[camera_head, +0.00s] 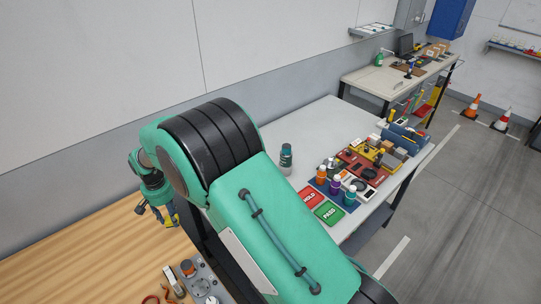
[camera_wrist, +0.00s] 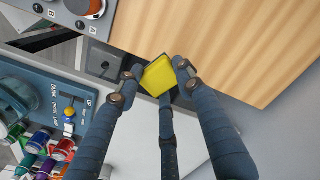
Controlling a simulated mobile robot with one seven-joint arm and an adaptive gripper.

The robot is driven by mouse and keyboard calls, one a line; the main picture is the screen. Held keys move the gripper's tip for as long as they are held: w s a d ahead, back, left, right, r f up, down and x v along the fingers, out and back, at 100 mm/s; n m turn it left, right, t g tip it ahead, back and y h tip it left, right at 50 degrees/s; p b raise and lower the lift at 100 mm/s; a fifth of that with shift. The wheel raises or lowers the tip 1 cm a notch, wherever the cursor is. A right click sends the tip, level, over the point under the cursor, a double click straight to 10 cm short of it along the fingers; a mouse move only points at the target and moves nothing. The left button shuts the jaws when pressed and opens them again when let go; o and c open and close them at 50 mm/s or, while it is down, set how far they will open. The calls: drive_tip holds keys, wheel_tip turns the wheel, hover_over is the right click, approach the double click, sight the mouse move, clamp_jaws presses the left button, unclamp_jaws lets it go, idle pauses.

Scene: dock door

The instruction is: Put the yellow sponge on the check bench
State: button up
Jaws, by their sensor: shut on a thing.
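My gripper (camera_wrist: 158,78) is shut on the yellow sponge (camera_wrist: 158,75), its dark blue fingers around it. In the head view my gripper (camera_head: 160,212) is at the left, over the wooden tabletop's edge, with a bit of yellow showing. In the wrist view the sponge appears above the gap between the wooden tabletop (camera_wrist: 220,35) and a white tabletop (camera_wrist: 135,140). The white table (camera_head: 310,135) carries a red HOLD card (camera_head: 310,197) and a green PASS card (camera_head: 329,213). No label shows which table is the check bench.
A grey-lidded bottle (camera_head: 286,158), several small bottles (camera_head: 335,184) and a red tray (camera_head: 362,165) stand on the white table. A grey panel (camera_head: 200,284) with knobs lies on the wooden table. A farther bench (camera_head: 375,80) holds a monitor. The white table's back left is clear.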

drive_tip(key=w+d+m+p, duration=0.1)
drive_tip(key=w+d+m, duration=0.3)
drive_tip(key=w+d, duration=0.6)
drive_tip(key=w+d+m, duration=0.4)
drive_tip(key=w+d, duration=0.7)
drive_tip(key=d, duration=1)
drive_tip(key=w+d+m+p, duration=0.1)
drive_tip(key=w+d+m, duration=0.3)
drive_tip(key=w+d, duration=0.6)
drive_tip(key=d+r, duration=0.1)
drive_tip(key=d, duration=0.4)
drive_tip(key=shift+w+d+m+p, duration=0.15)
drive_tip(key=shift+d+m+p, duration=0.2)
drive_tip(key=shift+d+m, duration=0.05)
drive_tip(key=shift+f, duration=0.1)
drive_tip(key=shift+f, duration=3.1)
drive_tip(key=shift+f, duration=1.85)
drive_tip(key=shift+f, duration=0.2)
